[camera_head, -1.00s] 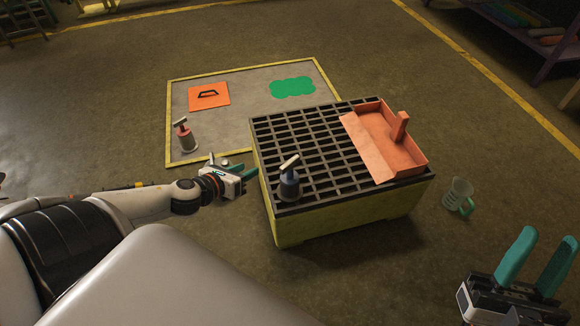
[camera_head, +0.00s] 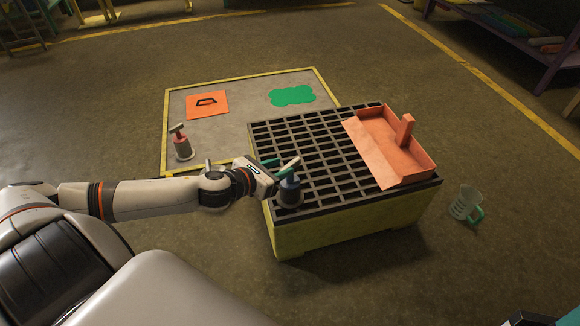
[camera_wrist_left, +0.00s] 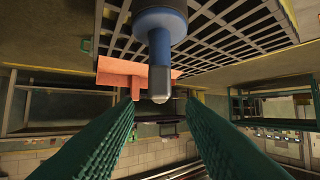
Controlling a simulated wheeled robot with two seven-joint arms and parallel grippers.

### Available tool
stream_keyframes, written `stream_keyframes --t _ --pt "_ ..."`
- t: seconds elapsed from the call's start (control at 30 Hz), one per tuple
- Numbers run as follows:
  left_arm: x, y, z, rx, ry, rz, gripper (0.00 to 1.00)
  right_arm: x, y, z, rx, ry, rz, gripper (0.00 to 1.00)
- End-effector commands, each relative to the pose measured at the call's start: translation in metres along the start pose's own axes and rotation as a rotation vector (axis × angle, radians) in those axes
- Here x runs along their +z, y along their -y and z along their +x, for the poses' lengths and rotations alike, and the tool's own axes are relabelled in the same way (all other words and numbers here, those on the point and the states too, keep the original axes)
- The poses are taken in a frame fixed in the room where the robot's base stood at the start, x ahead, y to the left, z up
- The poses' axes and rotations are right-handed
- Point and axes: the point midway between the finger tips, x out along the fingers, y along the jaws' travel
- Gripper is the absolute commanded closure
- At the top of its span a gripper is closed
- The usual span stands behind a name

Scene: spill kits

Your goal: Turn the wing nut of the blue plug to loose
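The blue plug (camera_head: 289,194) stands upright on the near left corner of the black grate. Its pale wing nut (camera_head: 291,163) sits on top, slanting up to the right. In the left wrist view the plug's blue body (camera_wrist_left: 161,20) shows at the top, with the grey wing nut (camera_wrist_left: 159,83) below it, between the fingers in the picture. My left gripper (camera_head: 279,169) is open, with green fingers close to the wing nut; I cannot tell whether either touches it. Only a sliver of my right gripper (camera_head: 566,317) shows at the bottom right corner.
The grate tops a yellow box (camera_head: 330,231). An orange dustpan (camera_head: 384,155) lies on its right side. A measuring jug (camera_head: 464,203) stands on the floor to the right. A red plug (camera_head: 182,146) stands on the yellow-edged mat (camera_head: 240,130), behind my left arm.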

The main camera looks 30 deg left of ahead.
Motion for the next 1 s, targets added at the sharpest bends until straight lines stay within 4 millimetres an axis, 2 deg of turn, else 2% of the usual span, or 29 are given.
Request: stream_keyframes --t 0.1,0.3,0.5,0.77,1.0 --pt "0.0 0.0 0.017 0.001 -0.004 -0.002 0.64 -0.001 0.0 0.0 0.007 0.019 -0.002 0.64" --pt "0.0 0.0 0.038 0.001 -0.003 -0.001 0.64 -0.004 0.0 0.004 0.018 0.032 -0.004 0.64" --pt "0.0 -0.001 0.046 0.002 0.0 -0.001 0.64 -0.004 0.0 0.009 0.018 0.049 -0.006 0.64" --pt "0.0 -0.001 0.047 0.002 0.0 0.0 0.64 -0.004 0.001 0.01 0.012 0.05 -0.007 0.64" --pt "0.0 -0.001 0.047 0.002 0.0 0.0 1.0 -0.003 0.001 0.009 0.012 0.052 -0.007 0.64"
